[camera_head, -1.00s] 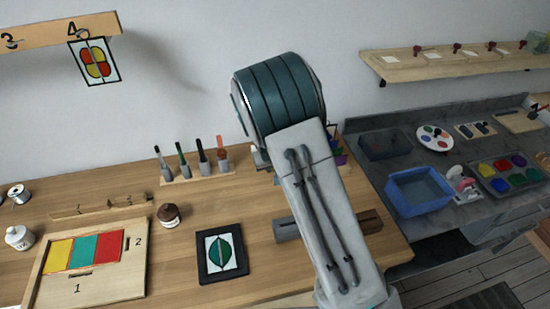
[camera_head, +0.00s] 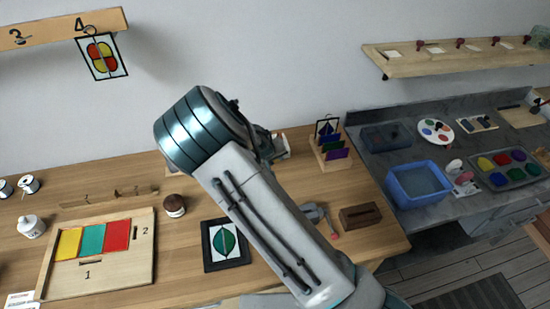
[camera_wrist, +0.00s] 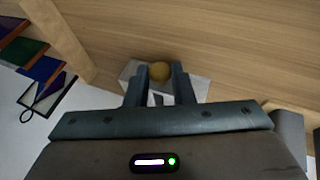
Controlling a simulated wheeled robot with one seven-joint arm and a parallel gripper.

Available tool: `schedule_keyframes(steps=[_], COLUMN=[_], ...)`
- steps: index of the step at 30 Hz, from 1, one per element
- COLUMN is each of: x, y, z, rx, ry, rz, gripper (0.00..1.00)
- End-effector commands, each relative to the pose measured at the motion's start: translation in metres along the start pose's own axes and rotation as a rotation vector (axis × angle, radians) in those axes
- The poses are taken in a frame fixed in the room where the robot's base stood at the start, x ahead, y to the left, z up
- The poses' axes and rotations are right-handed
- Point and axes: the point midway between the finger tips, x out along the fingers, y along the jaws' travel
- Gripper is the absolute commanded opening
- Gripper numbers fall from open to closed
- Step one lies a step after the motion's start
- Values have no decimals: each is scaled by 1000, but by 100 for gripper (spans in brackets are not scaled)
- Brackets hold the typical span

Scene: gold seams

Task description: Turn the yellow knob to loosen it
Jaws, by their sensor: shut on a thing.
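The yellow knob (camera_wrist: 159,72) shows in the wrist view as a small round, mustard-coloured top, directly between the two fingertips. A pale grey-white block (camera_wrist: 202,88) lies under and around it on the wooden bench. My gripper (camera_wrist: 159,78) has one finger on each side of the knob and is shut on it. In the head view my arm hides the knob and the fingers. Only a pale piece (camera_head: 280,146) of what stands beside my wrist shows there.
A rack of coloured panes (camera_head: 333,150) stands close to the right of my wrist. The bench (camera_head: 120,178) also holds a framed leaf panel (camera_head: 225,245), a brown jar (camera_head: 174,206) and a wooden block (camera_head: 360,215). A blue bin (camera_head: 418,184) sits on the grey counter.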

Motion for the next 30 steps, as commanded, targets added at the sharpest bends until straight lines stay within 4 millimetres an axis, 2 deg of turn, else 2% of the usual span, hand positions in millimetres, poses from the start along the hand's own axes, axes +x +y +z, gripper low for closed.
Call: schedule_keyframes(steps=[6, 7, 9, 20, 25, 30], x=[0, 0, 0, -4, -26, -63], y=[0, 0, 0, 0, -2, -2], z=[0, 0, 0, 0, 0, 0], rx=[-1, -1, -1, 0, 0, -2], ry=[0, 0, 0, 1, 3, 4], rz=[-1, -1, -1, -1, -3, -4], gripper=[0, 27, 44, 44, 44, 44])
